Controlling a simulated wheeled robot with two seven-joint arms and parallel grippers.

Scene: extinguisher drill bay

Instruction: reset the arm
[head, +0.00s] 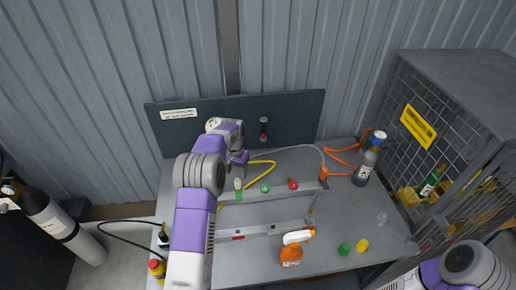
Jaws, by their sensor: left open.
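My left arm (195,215) reaches up over the workbench (270,215) from the bottom of the head view. Its purple and grey wrist is bent to the right. My left gripper (239,176) is open near the back of the bench, just above a small upright item with a green base (239,193). I cannot tell whether they touch. My right arm (460,268) shows only in part at the bottom right corner, and its gripper is out of view.
An orange spray bottle (291,255) and green (344,248) and yellow (362,245) caps stand at the front. A dark bottle (366,165) stands at the right. Orange tubing (343,160) lies behind.

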